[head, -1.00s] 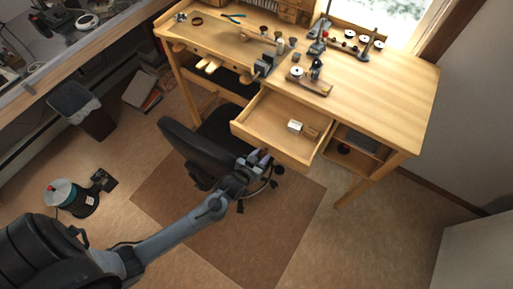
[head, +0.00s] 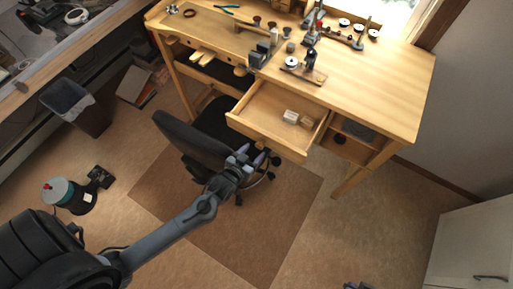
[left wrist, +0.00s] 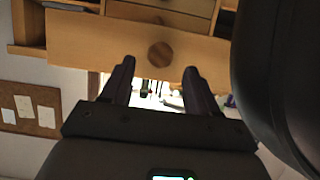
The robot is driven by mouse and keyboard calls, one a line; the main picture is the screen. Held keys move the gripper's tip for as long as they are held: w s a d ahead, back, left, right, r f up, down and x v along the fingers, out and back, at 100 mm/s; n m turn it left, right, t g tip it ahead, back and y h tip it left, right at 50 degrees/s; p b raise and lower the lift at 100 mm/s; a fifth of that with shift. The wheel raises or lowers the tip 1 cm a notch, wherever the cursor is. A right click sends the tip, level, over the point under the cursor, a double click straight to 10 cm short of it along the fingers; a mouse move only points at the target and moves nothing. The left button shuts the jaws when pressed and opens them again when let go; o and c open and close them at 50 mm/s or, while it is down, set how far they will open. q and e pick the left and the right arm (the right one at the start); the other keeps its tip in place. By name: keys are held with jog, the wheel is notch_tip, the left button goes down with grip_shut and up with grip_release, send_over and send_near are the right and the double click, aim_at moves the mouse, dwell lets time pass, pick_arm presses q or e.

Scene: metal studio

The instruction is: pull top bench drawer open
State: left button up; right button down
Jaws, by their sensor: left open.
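The top bench drawer (head: 265,137) is pulled out from the wooden workbench (head: 385,85), and its inside shows. Small pale blocks lie in it. My left gripper (head: 251,153) is just in front of the drawer front, with its fingers apart and nothing held. In the left wrist view, the drawer front (left wrist: 95,38) spans the top, with its round wooden knob (left wrist: 160,54) between and just beyond the open fingertips (left wrist: 159,68). Only a small dark part, apparently my right gripper (head: 357,286), shows at the bottom edge of the head view; its jaws cannot be made out.
A black chair (head: 190,145) stands left of the drawer, close to my left forearm. Tools and a small stand (head: 310,65) are on the bench top. A bin (head: 75,105) and a spool (head: 65,195) are at the left. Floor at the lower right is mostly clear.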

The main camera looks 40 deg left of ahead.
pick_arm(q)
jog(key=v, duration=0.6)
jog(key=shift+s, duration=0.35)
jog(key=shift+r, duration=0.15)
jog(key=s+d+r+m+g+h, duration=0.1)
jog(key=s+r+g, duration=0.2)
jog(key=s+g, duration=0.25)
jog(key=s+d+r+m+g, duration=0.1)
jog(key=s+r+m+g, duration=0.1)
jog(key=s+g, duration=0.35)
notch_tip(320, 180, up, 14)
jog(key=s+t+p, duration=0.1)
jog(key=s+p, duration=0.1)
jog(key=p, duration=1.2)
jog(key=shift+d, duration=0.2)
jog(key=shift+s+r, duration=0.15)
